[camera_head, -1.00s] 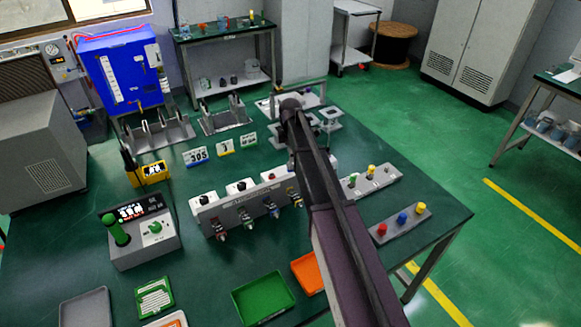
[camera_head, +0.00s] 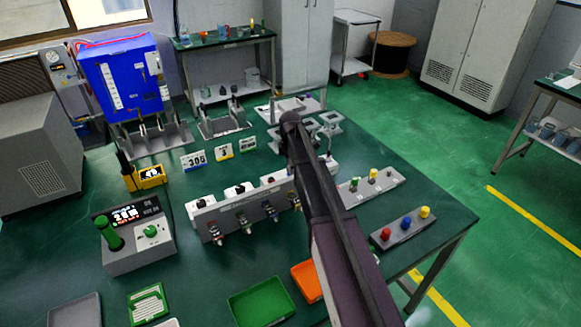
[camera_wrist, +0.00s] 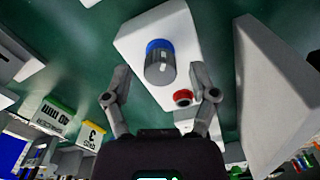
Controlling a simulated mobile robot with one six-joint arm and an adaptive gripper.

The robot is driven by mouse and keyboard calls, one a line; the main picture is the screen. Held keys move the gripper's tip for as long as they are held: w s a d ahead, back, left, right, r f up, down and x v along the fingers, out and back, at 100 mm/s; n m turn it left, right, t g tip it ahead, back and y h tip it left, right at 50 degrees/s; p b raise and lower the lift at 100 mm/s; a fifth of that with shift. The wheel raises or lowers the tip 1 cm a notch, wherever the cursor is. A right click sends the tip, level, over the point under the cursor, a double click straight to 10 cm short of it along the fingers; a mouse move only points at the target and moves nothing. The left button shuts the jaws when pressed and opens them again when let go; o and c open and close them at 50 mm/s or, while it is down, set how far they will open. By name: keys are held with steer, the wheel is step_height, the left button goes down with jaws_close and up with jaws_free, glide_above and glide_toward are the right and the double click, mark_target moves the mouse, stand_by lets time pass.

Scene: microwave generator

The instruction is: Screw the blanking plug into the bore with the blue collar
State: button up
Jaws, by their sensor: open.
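In the wrist view, a white block (camera_wrist: 136,32) carries a bore with a blue collar (camera_wrist: 157,45). A grey cylindrical plug (camera_wrist: 160,68) stands at this collar, its outer end toward the camera; how deep it sits cannot be told. A second bore with a red collar (camera_wrist: 183,97) is lower right on the same block. My gripper (camera_wrist: 164,76) is open, with one finger on each side of the plug and visible gaps between them. In the head view my arm hides the gripper, plug and collars.
A pale slab (camera_wrist: 268,85) stands right of my fingers in the wrist view. In the head view, a valve panel (camera_head: 240,215) and button strips (camera_head: 405,229) lie near my arm. A control box (camera_head: 136,238) and green tray (camera_head: 262,303) are farther left and in front.

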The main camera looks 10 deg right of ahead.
jaws_close()
